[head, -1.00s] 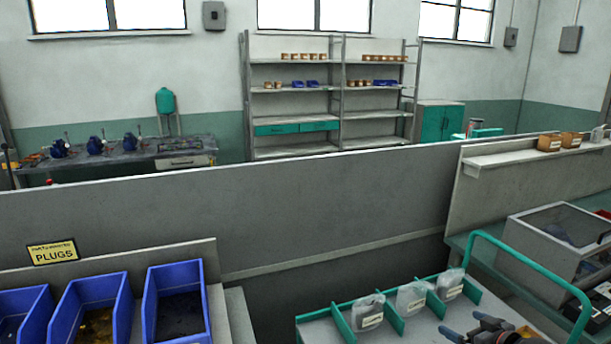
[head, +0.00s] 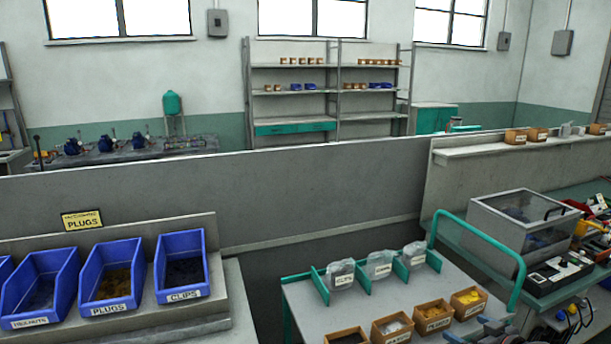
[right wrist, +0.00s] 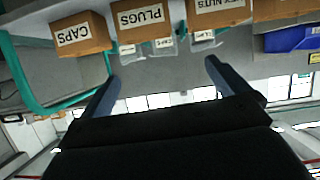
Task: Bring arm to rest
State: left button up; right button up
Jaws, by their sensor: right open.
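My right gripper (head: 482,332) shows at the bottom edge of the head view, partly cut off, beside the front right of the grey cart (head: 310,305). In the right wrist view its two fingers (right wrist: 162,82) stand wide apart with nothing between them. Small cardboard boxes on the cart, including plugs (head: 432,316) and caps (head: 468,302), are close to it. The wrist view shows the caps box (right wrist: 82,36) and plugs box (right wrist: 142,28) beyond the fingers. My left gripper is in neither view.
Clear bags (head: 341,275) stand between teal dividers on the cart, which has a teal handle (head: 480,250). Blue bins (head: 110,305) line a ledge at left. A clear-sided box (head: 525,230) and a black case (head: 555,272) sit on the right bench. A grey partition (head: 320,200) crosses behind.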

jog(key=d+f+n+g+h, duration=0.15)
jog(key=d+f+h, duration=0.35)
jog(key=d+f, duration=0.6)
jog(key=s+a+f+m+g+h, duration=0.15)
jog(key=s+f, duration=0.35)
jog(key=f, duration=0.5)
jog(key=s+a+f+g, duration=0.2)
jog(key=s+a+f, duration=0.15)
jog(key=f, duration=0.65)
jog(key=s+a+f+g+h, duration=0.15)
jog(key=s+f, duration=0.35)
jog(key=f, duration=0.5)
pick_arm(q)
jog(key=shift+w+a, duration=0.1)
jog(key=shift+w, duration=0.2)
pick_arm(e)
jog(key=s+a+f+g+y, duration=0.1)
jog(key=s+a+f, duration=0.4)
jog(key=s+a, duration=0.3)
jog(key=s+a+f+m+g+y, duration=0.1)
jog(key=s+a+f+g, duration=0.1)
jog(key=s+a+f, duration=0.4)
jog(key=s+a+f+m+g+y, duration=0.1)
jog(key=s+a+f+y, duration=0.1)
jog(key=s+a+f, duration=0.4)
jog(key=s+a, duration=0.4)
jog(key=a, duration=0.4)
jog(key=shift+s+g, duration=0.15)
jog(key=shift+g, duration=0.2)
jog(key=shift+a, duration=0.1)
